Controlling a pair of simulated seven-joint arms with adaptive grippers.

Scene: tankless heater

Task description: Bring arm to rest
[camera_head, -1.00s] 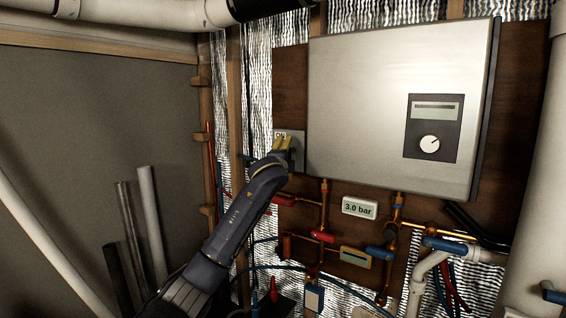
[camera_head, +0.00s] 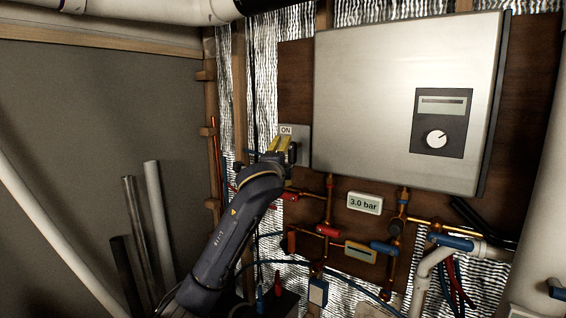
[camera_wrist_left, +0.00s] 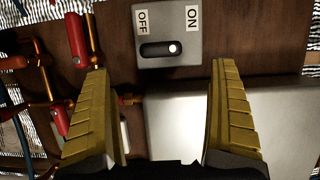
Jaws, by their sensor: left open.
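My left gripper (camera_head: 281,144) shows at the end of the dark arm that reaches up from the bottom left. In the left wrist view the two yellow fingers (camera_wrist_left: 164,112) stand wide apart with nothing between them. A grey switch box (camera_wrist_left: 167,33) with OFF and ON labels lies just beyond the fingertips, apart from them. Its white knob (camera_wrist_left: 173,48) sits in the slot toward the ON end. In the head view the switch box (camera_head: 304,148) shows its ON label, and the gripper partly hides its lower part. My right gripper is not in view.
The heater cabinet (camera_head: 400,100) with its dial (camera_head: 437,139) hangs right of the gripper. Copper pipes with a red valve handle (camera_head: 328,231), a blue one (camera_head: 384,248) and a 3.0 bar display (camera_head: 364,203) lie below. Loose pipes (camera_head: 157,215) lean at left, with open space above them.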

